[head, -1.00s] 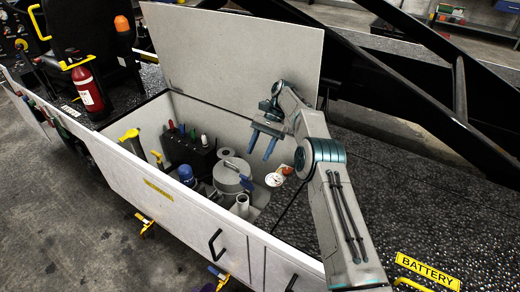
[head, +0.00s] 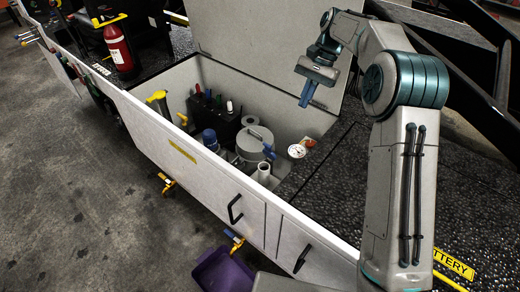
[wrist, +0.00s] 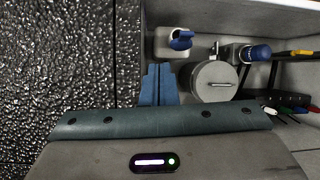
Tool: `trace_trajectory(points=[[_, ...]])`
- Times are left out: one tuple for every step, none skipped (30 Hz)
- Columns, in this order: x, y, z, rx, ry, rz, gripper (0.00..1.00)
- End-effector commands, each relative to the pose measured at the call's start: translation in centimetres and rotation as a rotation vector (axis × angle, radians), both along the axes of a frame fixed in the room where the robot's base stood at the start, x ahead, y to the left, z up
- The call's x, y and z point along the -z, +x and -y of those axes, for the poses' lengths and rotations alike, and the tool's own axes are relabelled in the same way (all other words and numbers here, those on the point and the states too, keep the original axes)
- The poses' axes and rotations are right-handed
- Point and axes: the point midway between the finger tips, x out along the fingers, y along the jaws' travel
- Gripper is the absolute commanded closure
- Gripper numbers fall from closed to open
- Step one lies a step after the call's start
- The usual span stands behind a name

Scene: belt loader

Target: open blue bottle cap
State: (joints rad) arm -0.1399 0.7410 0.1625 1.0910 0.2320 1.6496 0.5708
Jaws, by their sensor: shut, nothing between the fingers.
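My gripper (head: 306,100) is above the compartment's back right part, in front of the raised lid, apart from the cap. Its blue fingers (wrist: 158,84) are together with nothing between them. Most of the bottle's body is hidden in the head view by the front wall.
The raised lid (head: 270,45) stands behind. Black textured deck (head: 335,185) lies to the right. A purple bin (head: 222,270) is on the floor.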

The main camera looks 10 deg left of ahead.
Motion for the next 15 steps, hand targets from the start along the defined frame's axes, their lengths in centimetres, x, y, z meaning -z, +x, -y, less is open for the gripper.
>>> trace_trajectory(points=[[-1.3,-0.9,0.9,-0.007,-0.008,0.036,1.00],[-1.8,-1.4,1.4,-0.013,-0.013,0.055,1.00],[-2.4,-2.1,2.0,-0.019,-0.018,0.081,1.00],[-2.9,-2.6,2.6,-0.024,-0.023,0.101,1.00],[-3.3,-3.2,3.1,-0.029,-0.028,0.120,1.00],[-3.8,-4.0,3.8,-0.037,-0.035,0.146,1.00],[-4.2,-4.6,4.3,-0.043,-0.041,0.166,1.00],[-4.6,-5.3,4.8,-0.048,-0.045,0.184,1.00],[-5.0,-6.1,5.5,-0.057,-0.051,0.210,1.00],[-5.3,-6.8,6.1,-0.062,-0.057,0.229,1.00],[-5.6,-7.5,6.7,-0.069,-0.064,0.247,1.00],[-5.9,-8.5,7.4,-0.076,-0.072,0.272,1.00],[-6.1,-9.2,7.9,-0.083,-0.076,0.291,1.00],[-6.3,-10.0,8.5,-0.090,-0.082,0.309,1.00],[-6.5,-11.1,9.2,-0.102,-0.091,0.332,1.00]])
